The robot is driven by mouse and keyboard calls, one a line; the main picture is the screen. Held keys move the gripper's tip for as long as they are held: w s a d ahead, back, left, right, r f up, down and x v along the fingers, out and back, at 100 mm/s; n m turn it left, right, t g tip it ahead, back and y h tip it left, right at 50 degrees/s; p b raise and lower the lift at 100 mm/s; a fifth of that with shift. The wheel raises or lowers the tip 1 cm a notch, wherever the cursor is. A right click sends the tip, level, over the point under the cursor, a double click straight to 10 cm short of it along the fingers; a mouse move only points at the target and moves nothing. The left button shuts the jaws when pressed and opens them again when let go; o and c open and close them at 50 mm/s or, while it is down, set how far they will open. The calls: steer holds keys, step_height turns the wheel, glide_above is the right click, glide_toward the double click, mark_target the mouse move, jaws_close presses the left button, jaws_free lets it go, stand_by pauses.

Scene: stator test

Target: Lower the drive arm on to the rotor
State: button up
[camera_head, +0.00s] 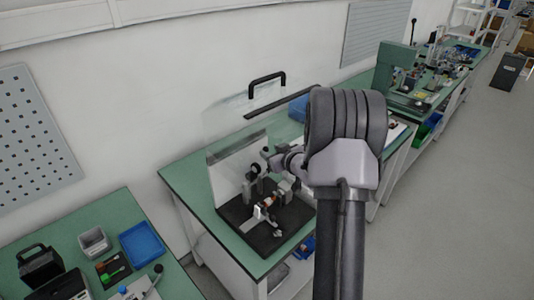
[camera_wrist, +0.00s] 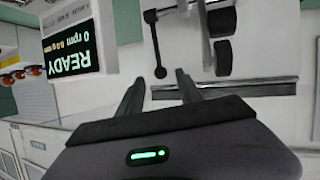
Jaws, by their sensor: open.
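The test rig stands on a black base plate (camera_head: 232,213) on the green bench in the head view. An upright part with a dark wheel (camera_head: 256,169), perhaps the drive arm, rises at its back. A part with orange colour (camera_head: 267,202), perhaps the rotor, lies low in the middle. My gripper (camera_wrist: 159,76) is open in the wrist view, with nothing between its fingers. A thin black bar with round ends (camera_wrist: 155,44) and dark rollers (camera_wrist: 222,52) lie beyond the fingertips. Which of these belong to the drive arm I cannot tell. In the head view my arm hides part of the rig's right side.
A display (camera_wrist: 82,40) reads READY, 0 rpm. A clear guard with a black handle (camera_head: 266,84) stands over the back of the rig. A blue tray (camera_head: 141,243) and a grey bin (camera_head: 94,241) are on the left bench. Open floor lies to the right.

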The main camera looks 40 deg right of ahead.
mark_target(267, 150)
steer(key=shift+x, duration=1.7)
steer(key=shift+a, duration=0.1)
jaws_close()
